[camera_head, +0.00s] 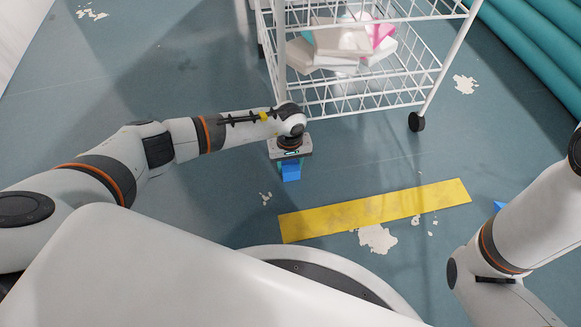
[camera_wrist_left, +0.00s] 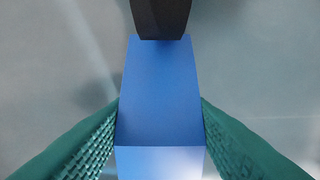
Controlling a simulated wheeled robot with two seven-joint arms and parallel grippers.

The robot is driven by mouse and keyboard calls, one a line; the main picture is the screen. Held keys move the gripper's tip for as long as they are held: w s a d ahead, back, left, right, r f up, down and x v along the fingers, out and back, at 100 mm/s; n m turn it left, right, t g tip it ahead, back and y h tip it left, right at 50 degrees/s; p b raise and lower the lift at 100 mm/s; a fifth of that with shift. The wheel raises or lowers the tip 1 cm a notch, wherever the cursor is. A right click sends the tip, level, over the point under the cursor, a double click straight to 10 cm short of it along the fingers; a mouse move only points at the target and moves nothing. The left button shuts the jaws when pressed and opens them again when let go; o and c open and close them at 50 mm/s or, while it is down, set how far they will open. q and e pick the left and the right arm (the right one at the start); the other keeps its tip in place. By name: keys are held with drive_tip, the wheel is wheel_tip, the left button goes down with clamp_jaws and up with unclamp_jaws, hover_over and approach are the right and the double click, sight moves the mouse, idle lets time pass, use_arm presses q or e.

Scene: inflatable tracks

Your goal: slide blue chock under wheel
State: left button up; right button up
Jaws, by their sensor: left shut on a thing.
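A blue chock (camera_head: 291,172) sits at the floor below my left wrist, near the trolley's front left corner. My left gripper (camera_head: 291,163) is shut on it. In the left wrist view the chock (camera_wrist_left: 160,90) lies between the two green fingers of the left gripper (camera_wrist_left: 160,135). A black rounded part, seemingly a trolley wheel (camera_wrist_left: 160,15), meets the chock's far end in that picture; I cannot tell whether they touch. In the head view this corner's wheel is hidden behind my left wrist. My right gripper is out of view.
The white wire trolley (camera_head: 350,108) holds boxes (camera_head: 341,40) and has a black front right wheel (camera_head: 416,121). A yellow strip (camera_head: 375,208) and white flakes (camera_head: 377,238) lie on the floor. Another blue piece (camera_head: 499,206) shows partly beside my right arm. Teal tubes (camera_head: 535,45) stand at right.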

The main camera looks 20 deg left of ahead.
use_arm(q)
drive_tip(key=shift+w+a, duration=0.1)
drive_tip(key=shift+w, duration=0.05)
drive_tip(key=o, duration=1.1)
drive_tip(key=shift+o, duration=0.2)
drive_tip(key=shift+r, duration=0.15)
